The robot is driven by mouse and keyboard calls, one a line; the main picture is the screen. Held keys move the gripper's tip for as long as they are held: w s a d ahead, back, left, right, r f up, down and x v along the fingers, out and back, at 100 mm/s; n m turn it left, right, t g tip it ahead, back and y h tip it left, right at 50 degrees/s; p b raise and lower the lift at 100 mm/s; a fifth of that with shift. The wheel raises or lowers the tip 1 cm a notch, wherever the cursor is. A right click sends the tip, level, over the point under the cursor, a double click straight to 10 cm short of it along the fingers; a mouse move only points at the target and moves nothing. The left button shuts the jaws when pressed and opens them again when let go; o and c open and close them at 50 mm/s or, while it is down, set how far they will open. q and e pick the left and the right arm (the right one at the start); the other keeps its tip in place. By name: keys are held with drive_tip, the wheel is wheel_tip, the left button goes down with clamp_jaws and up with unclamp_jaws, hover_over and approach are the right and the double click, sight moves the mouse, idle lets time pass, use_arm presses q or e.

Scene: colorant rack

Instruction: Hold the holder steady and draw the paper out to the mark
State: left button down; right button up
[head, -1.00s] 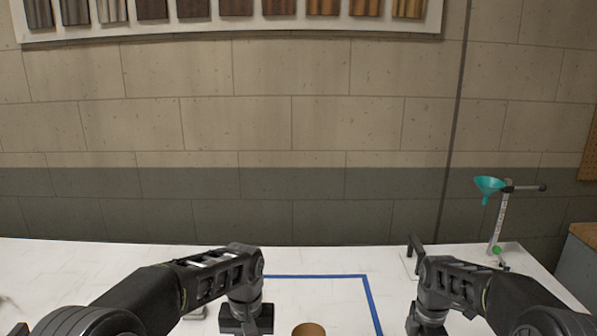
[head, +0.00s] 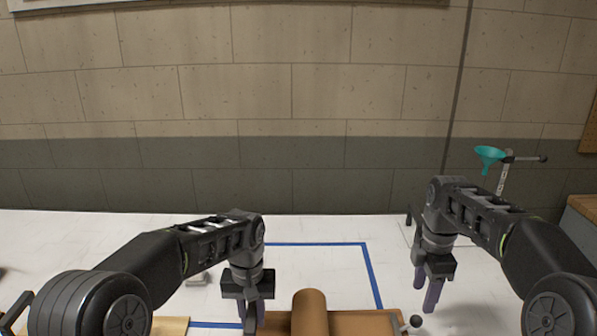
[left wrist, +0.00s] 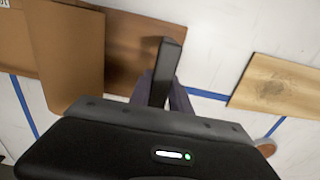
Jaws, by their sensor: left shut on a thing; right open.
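The holder has a brown wooden base (head: 362,322) with a roll of brown paper (head: 310,312) on it, at the bottom edge of the head view. The roll (left wrist: 72,60) and base (left wrist: 142,35) also show in the left wrist view. My left gripper (head: 251,314) is shut on a dark upright bar (left wrist: 168,65) at the holder's left side, beside the roll. My right gripper (head: 427,289) is open and empty, above the table right of the holder, fingers pointing down. The holder's near part and any mark on the paper are out of view.
Blue tape (head: 372,275) outlines an area on the white table behind the holder. A pale wooden board (left wrist: 282,88) lies left of the holder. A small knob (head: 413,322) is at the holder's right end. A teal funnel (head: 489,156) on a stand is at the back right.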

idle(0.3)
use_arm(q)
drive_tip(key=c, duration=1.1)
unclamp_jaws()
wheel_tip(320, 180, up, 8)
drive_tip(key=shift+f, duration=0.25)
drive_tip(key=shift+s+f, duration=0.1)
